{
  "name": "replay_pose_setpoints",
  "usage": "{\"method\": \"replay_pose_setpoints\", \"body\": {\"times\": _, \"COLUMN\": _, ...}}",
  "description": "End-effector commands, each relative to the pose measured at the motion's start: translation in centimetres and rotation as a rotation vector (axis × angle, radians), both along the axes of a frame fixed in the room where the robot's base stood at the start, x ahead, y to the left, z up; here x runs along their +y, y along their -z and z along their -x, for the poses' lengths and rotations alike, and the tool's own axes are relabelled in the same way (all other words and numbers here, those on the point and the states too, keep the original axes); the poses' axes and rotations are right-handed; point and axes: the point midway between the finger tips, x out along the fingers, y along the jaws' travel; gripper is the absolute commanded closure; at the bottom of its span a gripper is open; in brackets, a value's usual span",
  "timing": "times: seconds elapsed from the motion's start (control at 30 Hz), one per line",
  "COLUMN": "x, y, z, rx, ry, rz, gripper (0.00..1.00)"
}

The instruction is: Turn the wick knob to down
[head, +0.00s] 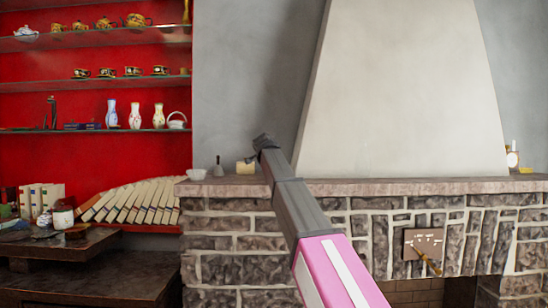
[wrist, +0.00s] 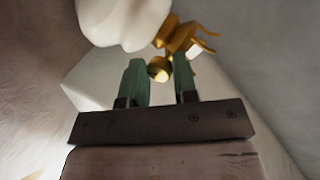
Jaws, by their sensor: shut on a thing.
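In the wrist view, a lamp's brass burner (wrist: 180,36) with prongs sits beside a white rounded globe (wrist: 122,20). The small round brass wick knob (wrist: 159,68) is between the two green fingers of my gripper (wrist: 158,62), which is shut on it. The knob's far side is hidden, and I cannot read its turn position. In the head view, my gripper (head: 263,143) is at the end of my arm, just above the mantel line. I cannot make out the lamp or its knob there.
A stone mantel (head: 415,187) runs below the pale chimney hood (head: 405,90). A lever panel (head: 420,240) is on the stonework. Red shelves at left hold teapots and vases (head: 134,116).

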Motion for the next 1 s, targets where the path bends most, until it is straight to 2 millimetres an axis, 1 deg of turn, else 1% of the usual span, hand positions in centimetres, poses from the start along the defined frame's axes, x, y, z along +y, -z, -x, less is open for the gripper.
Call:
{"method": "replay_pose_setpoints", "body": {"times": 0.2, "x": 0.18, "y": 0.20, "z": 0.01, "rx": 0.000, "ry": -0.001, "rz": 0.179, "gripper": 0.97}}
{"method": "replay_pose_setpoints", "body": {"times": 0.5, "x": 0.17, "y": 0.29, "z": 0.01, "rx": -0.001, "ry": -0.002, "rz": 0.349, "gripper": 0.97}}
{"method": "replay_pose_setpoints", "body": {"times": 0.7, "x": 0.15, "y": 0.35, "z": 0.00, "rx": -0.001, "ry": -0.001, "rz": 0.403, "gripper": 0.97}}
{"method": "replay_pose_setpoints", "body": {"times": 1.0, "x": 0.14, "y": 0.36, "z": 0.00, "rx": -0.001, "ry": -0.001, "rz": 0.422, "gripper": 0.97}}
